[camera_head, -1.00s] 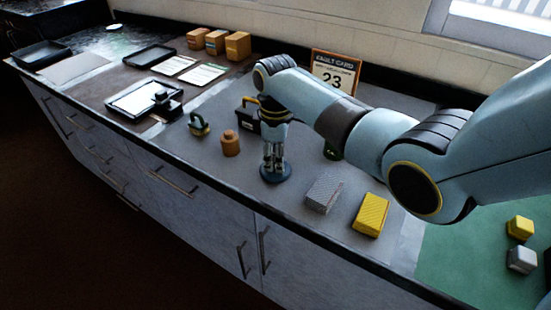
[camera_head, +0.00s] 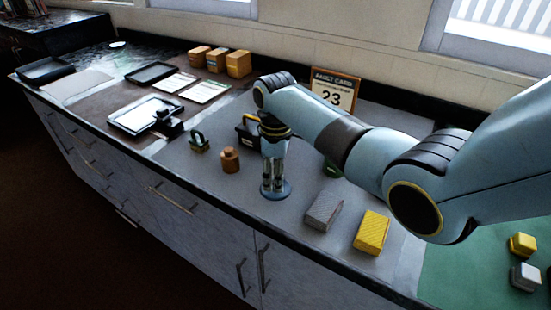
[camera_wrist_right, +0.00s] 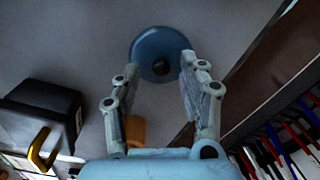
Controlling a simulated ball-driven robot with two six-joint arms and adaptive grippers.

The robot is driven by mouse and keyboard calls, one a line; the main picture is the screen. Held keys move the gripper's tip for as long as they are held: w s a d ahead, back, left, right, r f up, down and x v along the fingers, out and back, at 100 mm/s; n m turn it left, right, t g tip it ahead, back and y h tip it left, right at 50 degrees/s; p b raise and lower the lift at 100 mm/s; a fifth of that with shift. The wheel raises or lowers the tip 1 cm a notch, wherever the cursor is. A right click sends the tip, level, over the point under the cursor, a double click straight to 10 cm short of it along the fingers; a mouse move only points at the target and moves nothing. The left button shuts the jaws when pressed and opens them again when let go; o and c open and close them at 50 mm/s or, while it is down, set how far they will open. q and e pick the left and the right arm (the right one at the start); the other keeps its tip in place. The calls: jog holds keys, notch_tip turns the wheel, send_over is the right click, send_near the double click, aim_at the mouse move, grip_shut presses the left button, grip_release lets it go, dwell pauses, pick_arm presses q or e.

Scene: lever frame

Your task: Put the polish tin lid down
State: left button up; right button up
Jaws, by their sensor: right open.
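The polish tin lid looks like a round blue disc (camera_head: 284,193) with a small dark knob. It lies flat on the grey mat, near the front of the counter. My right gripper (camera_head: 273,186) points down right over it. In the right wrist view, the lid (camera_wrist_right: 155,45) shows beyond the fingertips, with its knob between them, nearer the right-hand finger. The right gripper (camera_wrist_right: 161,68) is open, with a clear gap between its fingers. I cannot tell whether the fingers touch the lid. My left gripper is not in view.
A brown bottle (camera_head: 230,160) and a green-handled item (camera_head: 199,143) stand left of the gripper. A black box with a yellow handle (camera_head: 247,133) is behind. A grey block (camera_head: 323,211) and a yellow block (camera_head: 371,232) lie to the right. A fault card (camera_head: 333,90) stands at the back.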

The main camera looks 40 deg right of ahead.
notch_tip(320, 180, up, 11)
dwell(0.3)
dwell(0.5)
